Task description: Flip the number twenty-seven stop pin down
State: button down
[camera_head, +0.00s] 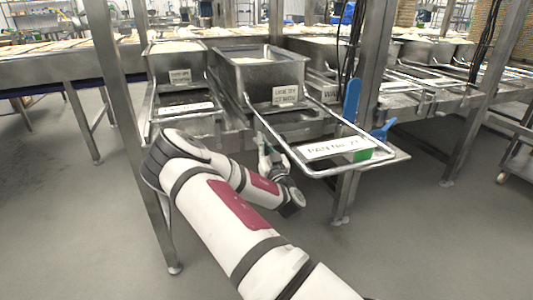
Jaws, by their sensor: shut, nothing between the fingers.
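The label on the front plate (335,148) of the pull-out pan track appears to read "PAN TRK 27", though the print is small. A bent metal rail runs around this plate. I cannot single out the stop pin; it may be too small or hidden. My arm reaches in from the bottom and bends back to the right. My gripper (264,145) is small in view, shut and empty. It points up beside the left rail of the track, below the front of the metal pan. Whether it touches the rail cannot be told.
A deep metal pan (262,75) with a printed sign sits behind the track. A second pan (177,62) stands to its left. A blue upright handle (351,99) and a smaller blue piece (383,131) stand by the plate's right side. Steel posts flank the station; the floor in front is clear.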

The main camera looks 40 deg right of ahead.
jog(key=shift+w+d+r, duration=0.1)
jog(key=shift+w+r, duration=0.1)
jog(key=shift+w, duration=0.25)
notch_tip(320, 180, down, 3)
jog(key=shift+r+b, duration=0.1)
jog(key=shift+b, duration=0.9)
